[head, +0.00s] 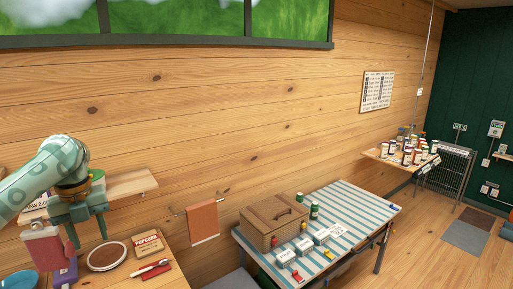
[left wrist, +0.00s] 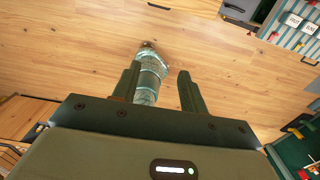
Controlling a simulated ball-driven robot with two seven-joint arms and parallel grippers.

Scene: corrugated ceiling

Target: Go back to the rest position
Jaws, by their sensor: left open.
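My left gripper (head: 88,228) hangs at the left of the head view, at the end of my pale teal arm, with its fingers pointing down. It is in front of the left table's things and its fingers are spread. In the left wrist view its two dark fingers (left wrist: 160,90) stand apart. A teal, banded, jointed shape shows between and beyond them; I cannot tell its distance, and nothing is visibly clamped. My right gripper is not in view.
A wooden surface (head: 178,278) at lower left holds a round brown-topped dish (head: 107,256), a box (head: 147,243) and a pink-and-purple container (head: 50,246) close to my gripper. A striped table (head: 357,205) holds a wooden box (head: 272,221). Open floor (head: 425,255) lies at right.

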